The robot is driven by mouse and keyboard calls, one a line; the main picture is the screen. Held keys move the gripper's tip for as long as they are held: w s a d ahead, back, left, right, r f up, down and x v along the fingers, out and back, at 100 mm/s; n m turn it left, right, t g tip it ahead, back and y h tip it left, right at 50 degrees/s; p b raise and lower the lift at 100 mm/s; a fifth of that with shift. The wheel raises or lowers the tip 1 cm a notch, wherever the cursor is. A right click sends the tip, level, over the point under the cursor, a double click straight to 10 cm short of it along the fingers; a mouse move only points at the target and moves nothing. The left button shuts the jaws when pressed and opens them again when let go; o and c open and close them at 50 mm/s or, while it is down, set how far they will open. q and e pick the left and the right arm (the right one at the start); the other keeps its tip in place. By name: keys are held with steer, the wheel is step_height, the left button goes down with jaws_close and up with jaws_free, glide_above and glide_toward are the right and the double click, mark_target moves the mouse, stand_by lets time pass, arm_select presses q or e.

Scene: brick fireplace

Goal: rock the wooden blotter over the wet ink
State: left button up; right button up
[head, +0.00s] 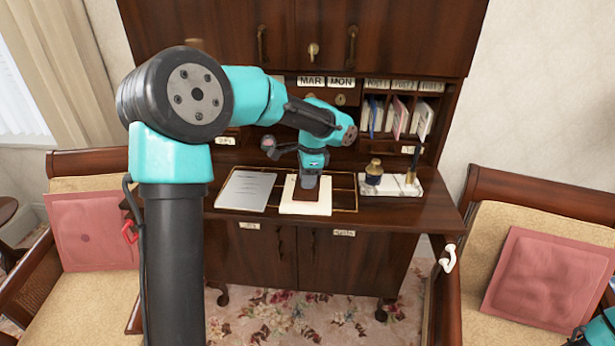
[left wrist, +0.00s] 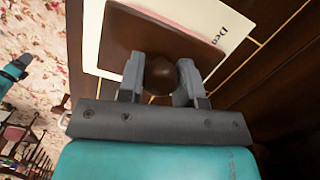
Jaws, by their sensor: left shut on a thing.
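The wooden blotter (head: 305,197) is dark brown and lies over the cream sheet (head: 291,209) on the desk. In the left wrist view the blotter's brown body (left wrist: 125,38) covers much of the sheet (left wrist: 222,17), with the writing "Dea" showing beside its edge. My left gripper (head: 308,183) is above the blotter, shut on its round knob (left wrist: 160,76). The blotter hides most of the sheet's middle, so any wet ink there cannot be seen. I cannot tell whether the blotter is tilted. My right gripper is not in view.
A grey-white written page (head: 246,190) lies left of the sheet. A pale tray (head: 392,190) at the right holds a dark ink bottle (head: 374,172) and a pen stand (head: 411,178). Pigeonholes with letters (head: 400,115) rise behind. Padded chairs stand on both sides.

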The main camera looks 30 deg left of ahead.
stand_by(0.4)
arm_select(q)
steer(key=shift+r, duration=3.5)
steer(key=d+f+n+h, duration=0.1)
steer(key=d+f+n, duration=0.2)
steer(key=d+n, duration=0.7)
steer(key=d, duration=0.4)
steer(key=shift+s+d+g, duration=0.15)
steer(key=shift+s+g, duration=0.05)
steer(key=shift+g, duration=0.1)
